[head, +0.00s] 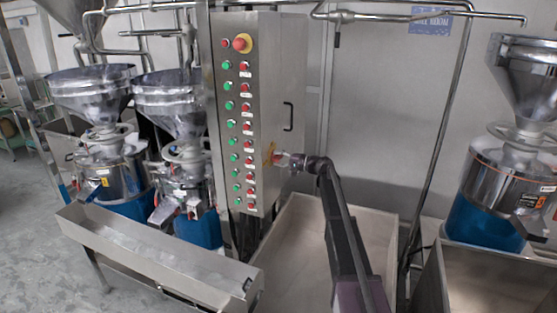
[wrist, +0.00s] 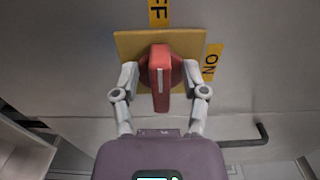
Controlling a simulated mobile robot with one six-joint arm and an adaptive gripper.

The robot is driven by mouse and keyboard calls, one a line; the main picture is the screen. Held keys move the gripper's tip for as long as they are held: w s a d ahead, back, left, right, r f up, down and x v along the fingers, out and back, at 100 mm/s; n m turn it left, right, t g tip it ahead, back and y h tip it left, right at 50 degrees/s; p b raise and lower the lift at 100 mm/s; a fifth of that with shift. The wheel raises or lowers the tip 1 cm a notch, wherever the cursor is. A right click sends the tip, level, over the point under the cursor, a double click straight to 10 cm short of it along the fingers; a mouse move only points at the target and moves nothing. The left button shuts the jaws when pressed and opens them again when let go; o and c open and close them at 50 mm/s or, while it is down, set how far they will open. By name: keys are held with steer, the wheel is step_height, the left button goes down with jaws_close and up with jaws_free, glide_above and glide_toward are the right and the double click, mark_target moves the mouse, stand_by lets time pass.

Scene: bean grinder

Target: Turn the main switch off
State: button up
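The main switch (wrist: 160,72) is a red rotary handle on a yellow square plate (wrist: 128,45) in the wrist view. Its white mark runs up and down in the picture, in line with the partly cut-off label ending in "FF" (wrist: 159,12). The "ON" label (wrist: 211,63) is to the right. My gripper (wrist: 163,80) is open, with one finger on each side of the handle and gaps between. In the head view my gripper (head: 288,160) is at the right side face of the steel cabinet (head: 283,70), by the yellow plate (head: 268,155), mostly hiding the handle.
The cabinet front carries green and red buttons and a red emergency button (head: 242,42). A black door handle (head: 288,117) is on the side face; it also shows in the wrist view (wrist: 262,134). Steel troughs (head: 165,245) and grinders (head: 500,170) stand around.

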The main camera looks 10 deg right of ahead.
steer(key=shift+d, duration=0.1)
steer(key=v, duration=1.2)
stand_by(0.4)
steer(key=s+a+f+n+g+h+b, duration=0.25)
steer(key=s+a+f, duration=0.35)
steer(key=s+f, duration=0.3)
steer(key=s+a+f+n+g+h+b, duration=0.15)
steer(key=s+a+f+g+h, duration=0.25)
steer(key=s+a+f, duration=0.5)
steer(key=s+d+f+n+g+h+b, duration=0.1)
steer(key=s+f+h, duration=0.3)
steer(key=s, duration=0.7)
steer(key=s+d+f+g+h+b, duration=0.1)
steer(key=s+d+f+h+b, duration=0.2)
steer(key=s, duration=0.8)
steer(key=shift+d+f+n+h, duration=0.4)
steer(key=shift+d+f+h, duration=0.35)
steer(key=shift+h, duration=0.3)
steer(key=shift+a+g, duration=0.1)
steer(key=shift+g, duration=0.15)
